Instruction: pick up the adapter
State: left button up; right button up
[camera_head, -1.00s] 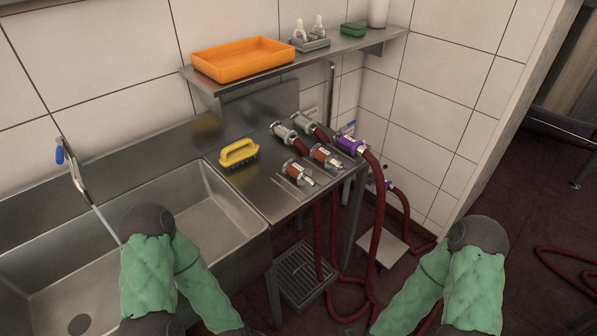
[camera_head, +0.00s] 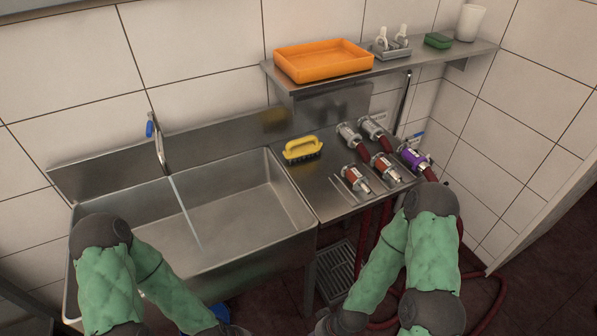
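I cannot tell for sure which piece is the adapter. On the steel counter (camera_head: 335,205) right of the sink lie several metal hose fittings. Two silver ones, a left back fitting (camera_head: 349,134) and a right back fitting (camera_head: 372,127), are at the back. Two red and silver ones, a left front fitting (camera_head: 357,179) and a right front fitting (camera_head: 387,169), are in front. A purple-collared fitting (camera_head: 411,157) is at the right end on a red hose. Both my arms hang low in front of the sink and counter. Their grippers are below the bottom edge, out of sight.
Water runs from a blue-handled tap (camera_head: 158,145) into the sink (camera_head: 215,225). A yellow brush (camera_head: 303,149) lies on the counter. The wall shelf (camera_head: 440,61) holds an orange tray (camera_head: 322,62), a small rack (camera_head: 391,48), a green sponge (camera_head: 438,40) and a white cup (camera_head: 470,22). A floor grate (camera_head: 338,270) lies below.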

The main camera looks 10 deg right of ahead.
aim_at(359, 182)
jog(key=l+u, duration=0.3)
jog(key=u, duration=0.2)
jog(key=l+u, duration=0.25)
jog(key=u, duration=0.2)
jog(key=l+u, duration=0.3)
jog(key=u, duration=0.2)
jog(key=k+l+u, duration=0.15)
jog(key=u, duration=0.35)
